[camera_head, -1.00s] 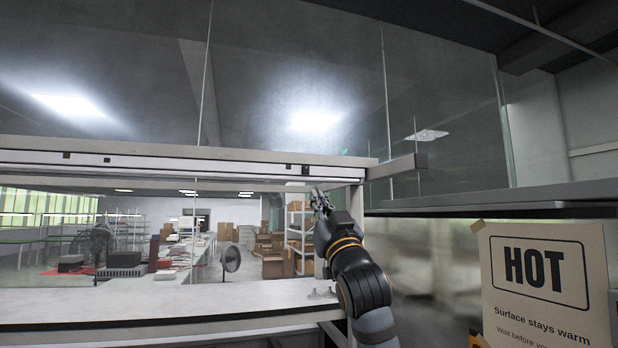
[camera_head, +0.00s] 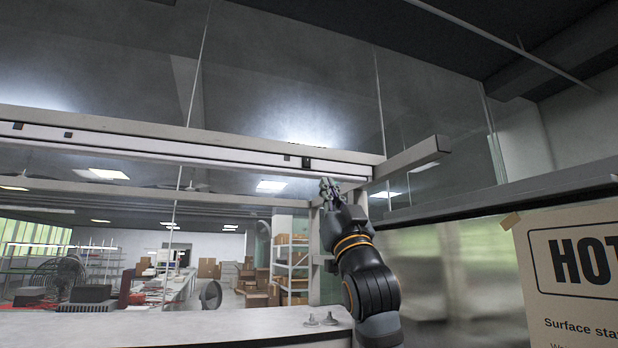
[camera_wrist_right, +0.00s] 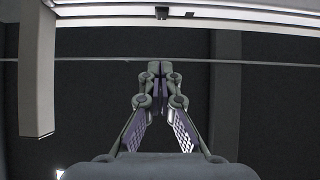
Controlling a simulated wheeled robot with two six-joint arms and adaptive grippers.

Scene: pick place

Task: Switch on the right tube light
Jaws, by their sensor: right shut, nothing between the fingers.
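A long white tube light (camera_head: 215,153) runs under the front beam of the shelf above the bench. A black switch (camera_head: 306,162) with a smaller dark piece beside it sits near the tube's right end. In the right wrist view the switch (camera_wrist_right: 162,12) is at the top edge, beyond the fingertips. I cannot tell whether the tube is lit. My right gripper (camera_head: 327,184) points up, just below and right of the switch, apart from it. Its fingertips (camera_wrist_right: 160,68) are shut together with nothing between them. My left gripper is not in view.
A beam end (camera_head: 415,155) juts out right of the tube. A steel shelf edge (camera_head: 520,195) and a HOT sign (camera_head: 580,265) are at right. Glass panels rise above. The bench top (camera_head: 150,328) is mostly clear, with small fittings (camera_head: 320,319) near its right end.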

